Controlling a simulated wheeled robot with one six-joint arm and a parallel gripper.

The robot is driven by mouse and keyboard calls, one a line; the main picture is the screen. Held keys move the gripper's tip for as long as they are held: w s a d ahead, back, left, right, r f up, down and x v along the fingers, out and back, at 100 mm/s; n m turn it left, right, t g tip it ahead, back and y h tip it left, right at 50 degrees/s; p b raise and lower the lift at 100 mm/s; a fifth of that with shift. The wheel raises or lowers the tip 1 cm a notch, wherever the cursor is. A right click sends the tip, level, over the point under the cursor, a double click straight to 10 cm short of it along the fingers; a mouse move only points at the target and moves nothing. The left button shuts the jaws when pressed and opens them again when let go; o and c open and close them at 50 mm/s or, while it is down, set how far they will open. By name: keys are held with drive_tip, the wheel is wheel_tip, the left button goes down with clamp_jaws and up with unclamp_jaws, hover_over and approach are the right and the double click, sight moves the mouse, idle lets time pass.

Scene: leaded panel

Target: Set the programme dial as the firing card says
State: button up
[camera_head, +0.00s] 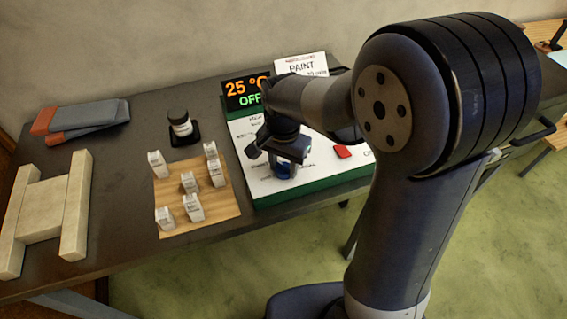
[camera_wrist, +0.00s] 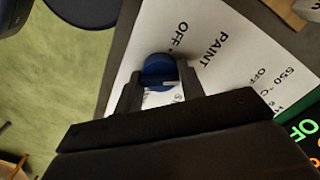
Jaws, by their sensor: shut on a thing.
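The programme dial is a blue round knob (camera_wrist: 158,67) on a white control panel (camera_wrist: 225,75). In the wrist view my gripper (camera_wrist: 160,84) has a finger on each side of the dial and is shut on it. A pale mark shows on the dial's lower right part; I cannot tell which setting it points to. Nearby panel lettering reads PAINT and OFF. In the head view my gripper (camera_head: 287,152) is low over the panel (camera_head: 265,185), with a bit of blue dial (camera_head: 283,171) below it. The firing card (camera_head: 301,67) stands behind, reading PAINT; its lower line is partly hidden.
A display (camera_head: 246,93) reads 25 °C and OFF. A red button (camera_head: 342,152) is on the panel, right of my gripper. To the left are a wooden board (camera_head: 209,213) with several white blocks, a dark-lidded jar (camera_head: 181,124), pale bars (camera_head: 76,205) and grey-and-red items (camera_head: 95,115).

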sight(284, 165)
drive_tip(key=o, duration=1)
drive_tip(key=shift+r, duration=0.1)
wheel_tip(284, 165, up, 11)
drive_tip(key=shift+f, duration=0.15)
wheel_tip(284, 165, down, 11)
drive_tip(key=shift+r, duration=0.1)
idle(0.3)
